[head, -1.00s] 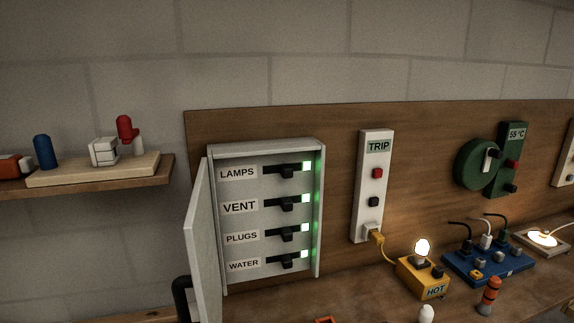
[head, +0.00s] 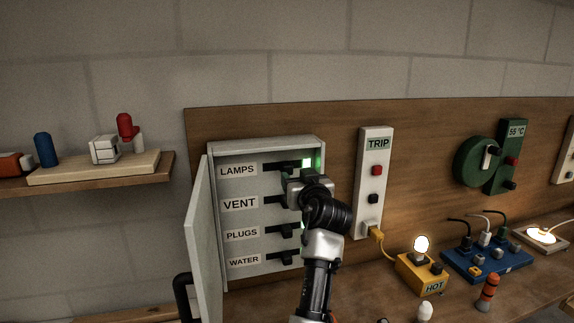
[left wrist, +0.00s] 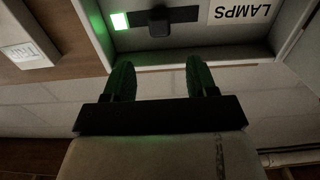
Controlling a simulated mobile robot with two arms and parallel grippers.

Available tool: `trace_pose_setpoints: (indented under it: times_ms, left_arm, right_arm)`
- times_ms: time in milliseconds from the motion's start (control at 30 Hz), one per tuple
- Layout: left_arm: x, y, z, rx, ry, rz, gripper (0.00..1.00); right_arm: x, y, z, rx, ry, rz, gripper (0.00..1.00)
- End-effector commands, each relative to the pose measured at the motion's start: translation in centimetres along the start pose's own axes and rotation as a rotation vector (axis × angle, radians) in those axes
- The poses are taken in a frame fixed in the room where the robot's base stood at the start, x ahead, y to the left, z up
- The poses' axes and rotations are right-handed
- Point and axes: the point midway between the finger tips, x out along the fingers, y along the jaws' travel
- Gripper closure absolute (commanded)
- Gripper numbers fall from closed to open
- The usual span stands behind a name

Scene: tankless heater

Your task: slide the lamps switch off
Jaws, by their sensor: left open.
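The lamps switch is in the top row of the open grey switch box (head: 267,146), beside the LAMPS label (head: 238,170). Its black slot (head: 278,169) shows in the head view, and its knob is behind my gripper. In the left wrist view, upside down, the black knob (left wrist: 159,27) sits nearer the lit green indicator (left wrist: 120,21) than the label. My left gripper (left wrist: 162,80) is open and empty, its two fingers pointing at the switch, apart from the knob. In the head view my left gripper (head: 305,182) is in front of the box. My right gripper is not in view.
Below are the VENT, PLUGS and WATER switches (head: 283,258). The box door (head: 204,245) stands open at left. The TRIP strip (head: 374,150) is close on the right. A lit bulb (head: 421,244) on the yellow HOT block (head: 423,272) stands further right.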

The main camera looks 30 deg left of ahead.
Motion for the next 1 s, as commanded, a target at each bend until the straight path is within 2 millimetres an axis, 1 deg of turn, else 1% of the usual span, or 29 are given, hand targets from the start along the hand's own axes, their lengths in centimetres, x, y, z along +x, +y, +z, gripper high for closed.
trace_pose_setpoints:
  times_ms: [33, 167, 300, 400, 500, 700, 967, 1000]
  left_arm:
    - [0.7, -0.1, -0.3, 0.003, 0.0, -0.003, 0.43]
    - [3.1, -0.1, -0.4, 0.004, -0.003, -0.002, 0.43]
    - [5.9, -0.1, -0.4, 0.004, -0.003, -0.002, 0.43]
    - [7.6, -0.2, -0.3, 0.004, -0.004, -0.002, 0.43]
    - [8.8, -0.1, -0.1, 0.004, -0.004, -0.001, 0.43]
    - [9.9, -0.1, 0.1, 0.0, -0.004, 0.0, 0.43]
    - [9.9, -0.1, 0.2, 0.0, -0.004, 0.0, 0.43]
    - [9.9, -0.1, 0.2, 0.0, -0.004, 0.0, 0.49]
  right_arm:
    - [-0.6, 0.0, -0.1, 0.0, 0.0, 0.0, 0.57]
    - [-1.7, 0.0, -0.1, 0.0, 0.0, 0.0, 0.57]
    - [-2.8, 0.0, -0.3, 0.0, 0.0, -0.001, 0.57]
    - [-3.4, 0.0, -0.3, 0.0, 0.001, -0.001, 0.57]
    - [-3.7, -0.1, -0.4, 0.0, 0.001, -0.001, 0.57]
    - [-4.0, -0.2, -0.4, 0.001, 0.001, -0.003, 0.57]
    - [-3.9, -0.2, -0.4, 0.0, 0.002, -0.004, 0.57]
    - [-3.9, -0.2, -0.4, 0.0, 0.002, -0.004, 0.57]
